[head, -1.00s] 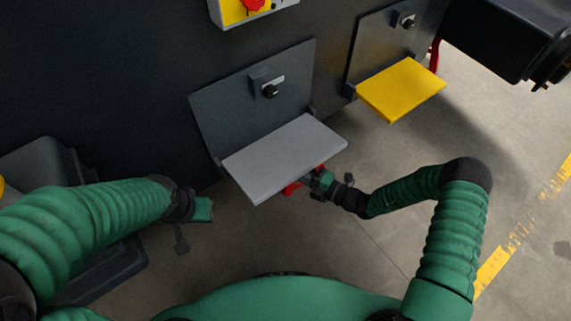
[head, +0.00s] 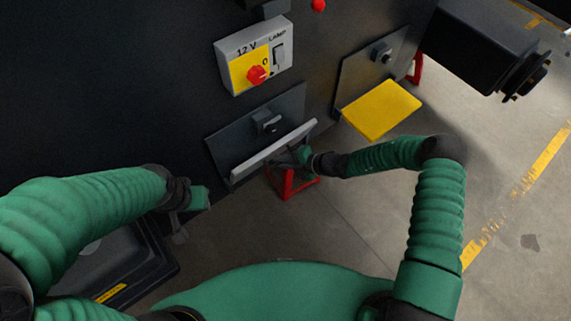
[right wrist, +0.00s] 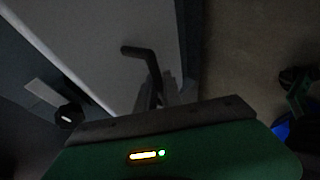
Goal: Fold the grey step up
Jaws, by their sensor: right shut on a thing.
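The grey step (head: 275,150) is tilted up from level in the head view, seen nearly edge-on in front of its dark back plate (head: 228,140). A black catch (head: 268,124) sits on that plate. My right gripper (head: 290,157) is at the step's near side, shut on a dark bent bar. In the right wrist view the bar (right wrist: 143,54) stands against the pale face of the step (right wrist: 110,50), and the fingers (right wrist: 168,92) close around its lower part. My left gripper (head: 190,203) hangs apart from the step at the left; its jaw opening is unclear.
A yellow step (head: 382,109) stays folded down to the right. A switch box (head: 232,59) with a red knob is mounted above the grey step. A red stand (head: 287,187) is below it. A black tray-like part (head: 150,270) lies at lower left. Open floor is to the right.

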